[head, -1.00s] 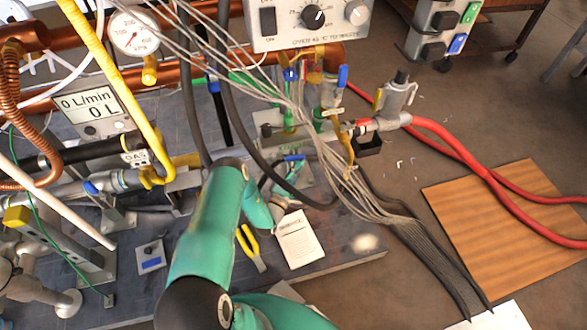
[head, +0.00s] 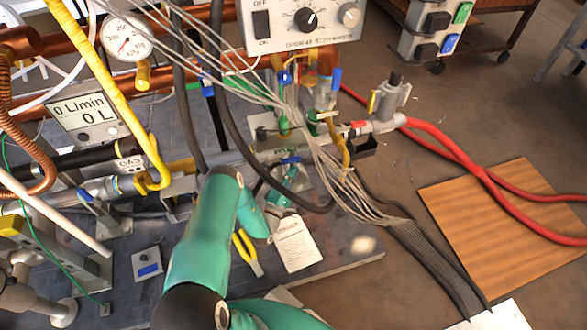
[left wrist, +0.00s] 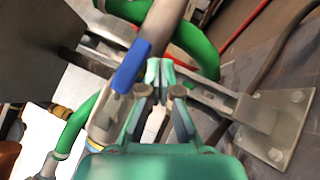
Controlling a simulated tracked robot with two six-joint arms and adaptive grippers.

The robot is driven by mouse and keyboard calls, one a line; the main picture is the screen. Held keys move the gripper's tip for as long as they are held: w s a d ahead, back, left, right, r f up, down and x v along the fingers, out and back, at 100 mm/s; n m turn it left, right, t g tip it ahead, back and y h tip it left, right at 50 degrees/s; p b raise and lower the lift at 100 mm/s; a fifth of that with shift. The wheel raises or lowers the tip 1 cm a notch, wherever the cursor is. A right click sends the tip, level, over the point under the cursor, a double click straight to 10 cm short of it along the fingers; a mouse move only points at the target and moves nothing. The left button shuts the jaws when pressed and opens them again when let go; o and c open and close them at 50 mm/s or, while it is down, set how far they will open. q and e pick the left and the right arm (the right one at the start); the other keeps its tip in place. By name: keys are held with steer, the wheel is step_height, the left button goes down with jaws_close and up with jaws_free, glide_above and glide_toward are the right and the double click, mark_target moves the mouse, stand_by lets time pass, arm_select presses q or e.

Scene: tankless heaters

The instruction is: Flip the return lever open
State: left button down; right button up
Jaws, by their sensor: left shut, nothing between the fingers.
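A blue lever (head: 290,160) sits on a valve by a labelled plate near the middle of the head view. In the left wrist view a blue lever (left wrist: 130,68) lies roughly along a grey pipe (left wrist: 163,28), tilted to the upper right. My left gripper (head: 289,176) is just below the lever in the head view. In the left wrist view its closed teal fingertips (left wrist: 160,74) are just right of the blue lever, with nothing between them. I cannot tell whether they touch the lever. My right gripper is not in view.
Grey cables (head: 345,180) hang close to the right of the gripper. A dark hose (head: 235,125) loops around the valve area. Yellow pliers (head: 247,252) and a paper card (head: 297,243) lie on the board below. A metal bracket (left wrist: 270,125) is right of the fingers.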

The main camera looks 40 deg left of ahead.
arm_select(q)
steer(key=v, duration=1)
steer(key=shift+f, duration=0.15)
